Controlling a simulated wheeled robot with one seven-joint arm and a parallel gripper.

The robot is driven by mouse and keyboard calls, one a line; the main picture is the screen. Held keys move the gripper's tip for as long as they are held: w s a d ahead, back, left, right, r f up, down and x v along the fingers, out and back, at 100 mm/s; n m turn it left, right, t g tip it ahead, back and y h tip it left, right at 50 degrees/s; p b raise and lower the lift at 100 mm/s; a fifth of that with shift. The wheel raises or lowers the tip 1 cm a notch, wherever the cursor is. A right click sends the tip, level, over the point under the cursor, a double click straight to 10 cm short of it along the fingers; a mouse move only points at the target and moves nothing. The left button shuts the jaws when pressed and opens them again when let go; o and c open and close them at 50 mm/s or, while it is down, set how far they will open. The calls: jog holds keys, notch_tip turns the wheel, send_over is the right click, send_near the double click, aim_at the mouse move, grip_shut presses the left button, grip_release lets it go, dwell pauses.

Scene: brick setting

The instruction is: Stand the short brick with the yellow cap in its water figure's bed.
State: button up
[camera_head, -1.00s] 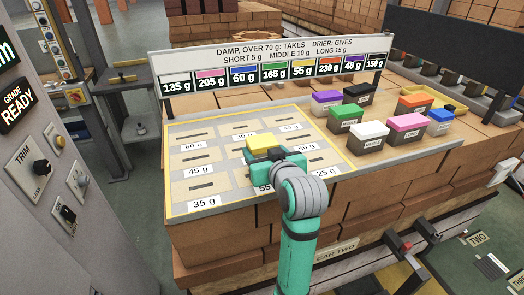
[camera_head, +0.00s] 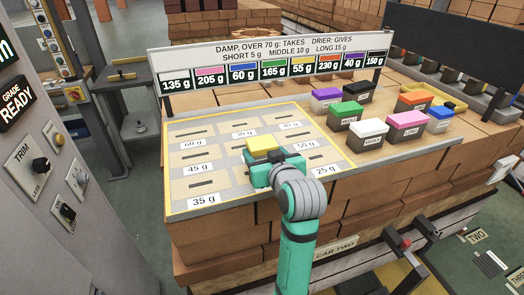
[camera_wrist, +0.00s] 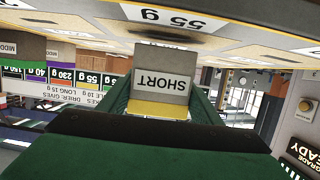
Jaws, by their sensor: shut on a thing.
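The short brick with the yellow cap (camera_head: 263,144) is in my gripper (camera_head: 273,167), cap up, over the middle of the bed board (camera_head: 180,213). In the wrist view, which is upside down, its grey face reads SHORT (camera_wrist: 163,84). My teal fingers close on both its sides in that view (camera_wrist: 160,108). A bed labelled 55 g (camera_wrist: 164,17) lies close by its lower end, with a dark slot or shadow there. I cannot tell whether the brick touches the board. My gripper hides the middle front beds in the head view.
A sign (camera_head: 270,65) pairs cap colours with weights; yellow shows 55 g, and it reads SHORT 5 g. Beds labelled 60, 45, 35, 40, 50 and 25 g show around my gripper. Several capped bricks stand right of the board, including a white-capped one (camera_head: 368,130).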

jog(key=shift+f, duration=0.75)
jog(key=o, duration=1.7)
jog(key=shift+f, duration=0.1)
jog(key=shift+s, duration=0.1)
jog(key=v, duration=1)
jog(key=shift+s+d, duration=0.1)
jog(key=shift+s, duration=0.2)
